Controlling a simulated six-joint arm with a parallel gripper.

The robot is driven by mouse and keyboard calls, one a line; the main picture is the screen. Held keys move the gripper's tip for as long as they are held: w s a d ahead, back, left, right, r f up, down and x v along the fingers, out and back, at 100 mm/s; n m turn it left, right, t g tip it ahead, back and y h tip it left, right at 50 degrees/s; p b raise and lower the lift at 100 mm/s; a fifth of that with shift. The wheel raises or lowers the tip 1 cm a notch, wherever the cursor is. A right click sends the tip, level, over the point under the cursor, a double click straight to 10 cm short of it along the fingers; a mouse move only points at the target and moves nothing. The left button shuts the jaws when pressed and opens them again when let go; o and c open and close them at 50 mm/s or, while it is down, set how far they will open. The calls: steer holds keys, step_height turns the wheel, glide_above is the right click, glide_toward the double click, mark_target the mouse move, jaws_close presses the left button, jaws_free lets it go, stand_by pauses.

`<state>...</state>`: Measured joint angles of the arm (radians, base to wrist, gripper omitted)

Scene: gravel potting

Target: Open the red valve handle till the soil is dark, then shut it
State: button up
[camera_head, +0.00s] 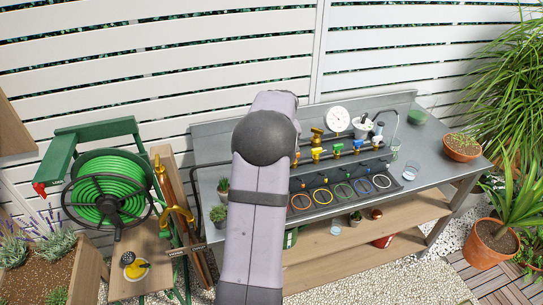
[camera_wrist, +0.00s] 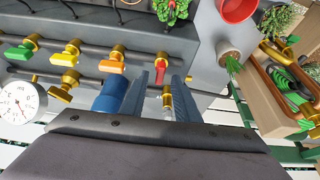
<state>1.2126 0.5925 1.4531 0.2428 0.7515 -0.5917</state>
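In the wrist view the red valve handle (camera_wrist: 161,71) hangs on a grey pipe with a brass fitting. My gripper (camera_wrist: 161,77) is at this handle. Its two fingers are apart, one on each side of the handle, and I see no clear contact. In the head view my own arm covers the red valve and my gripper. A leafy green plant (camera_wrist: 172,9) stands at the top edge of the wrist view, beyond the handle. Its soil is hidden, so I cannot tell whether it is dark or pale.
Orange (camera_wrist: 112,64), yellow (camera_wrist: 65,58) and green (camera_wrist: 20,52) handles line the pipe to the left in the wrist view. A blue cylinder (camera_wrist: 110,95) is close beside my gripper.

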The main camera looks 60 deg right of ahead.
steer(key=b+v, duration=0.1)
steer(key=v, duration=0.5)
steer(key=shift+w+r, duration=0.1)
